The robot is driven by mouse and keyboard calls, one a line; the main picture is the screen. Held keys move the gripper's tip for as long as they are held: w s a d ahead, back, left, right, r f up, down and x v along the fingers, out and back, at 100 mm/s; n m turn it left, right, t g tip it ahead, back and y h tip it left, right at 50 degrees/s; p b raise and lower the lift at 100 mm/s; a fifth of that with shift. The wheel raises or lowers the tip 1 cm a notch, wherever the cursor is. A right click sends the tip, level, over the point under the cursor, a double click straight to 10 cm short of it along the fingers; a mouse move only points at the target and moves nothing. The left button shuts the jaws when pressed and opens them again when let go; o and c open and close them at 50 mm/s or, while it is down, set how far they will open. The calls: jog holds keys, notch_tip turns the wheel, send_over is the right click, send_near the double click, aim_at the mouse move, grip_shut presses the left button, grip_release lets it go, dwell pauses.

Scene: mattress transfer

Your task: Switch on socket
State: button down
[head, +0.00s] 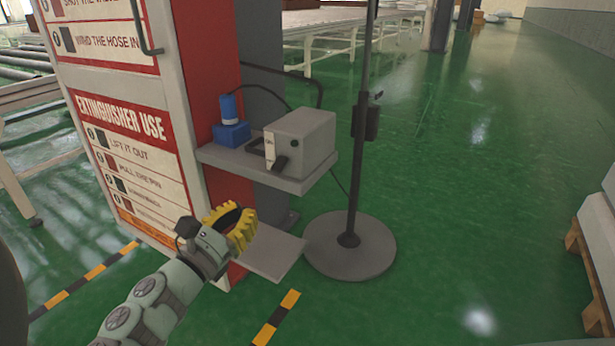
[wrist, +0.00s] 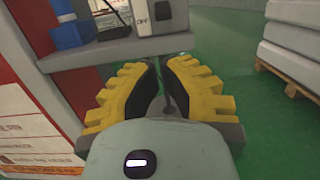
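A blue socket unit with a blue plug (head: 231,121) stands on the left of a grey shelf (head: 290,183). It also shows at the top left of the wrist view (wrist: 70,24). A grey box (head: 305,138) beside it has a white label and a dark lever-like part (head: 281,163) on its front; the wrist view shows this box (wrist: 152,14) partly cut off. I cannot read the lever's position. My gripper (head: 241,222), with yellow ribbed fingers, is below and in front of the shelf, apart from it. In the wrist view (wrist: 161,66) a narrow empty gap shows between the fingers.
A lower grey shelf (head: 262,250) is close to my gripper. A pole on a round base (head: 350,246) stands right of the shelves. The red and white extinguisher panel (head: 125,150) is at left. Pallet-stacked slabs (head: 598,225) are at far right; green floor lies free between.

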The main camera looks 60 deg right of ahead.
aim_at(272, 167)
jog(key=d, duration=0.3)
jog(key=d+r, duration=0.1)
jog(key=d, duration=0.6)
jog(key=shift+w+r, duration=0.25)
jog(key=shift+w, duration=0.05)
jog(key=shift+a+r+y+p, duration=0.45)
jog(key=shift+y+p, duration=0.55)
jog(key=shift+p, duration=1.95)
jog(key=r+y+p, duration=0.1)
jog(key=p, duration=0.4)
jog(key=shift+s+a+r, duration=0.1)
jog(key=shift+a, duration=0.1)
jog(key=y+p, duration=0.1)
jog(key=p, duration=0.2)
jog(key=r+y+p, duration=0.1)
jog(key=p, duration=0.3)
jog(key=y+p, duration=0.1)
jog(key=p, duration=0.3)
jog(key=shift+a+r+y, duration=0.3)
jog(key=shift+a+r, duration=0.05)
jog(key=shift+a+f+y+p, duration=0.15)
jog(key=shift+f+y+p, duration=0.35)
jog(key=shift+p, duration=0.2)
jog(key=shift+r+g, duration=0.1)
jog(key=shift+g, duration=0.2)
jog(key=shift+r+p, duration=0.75)
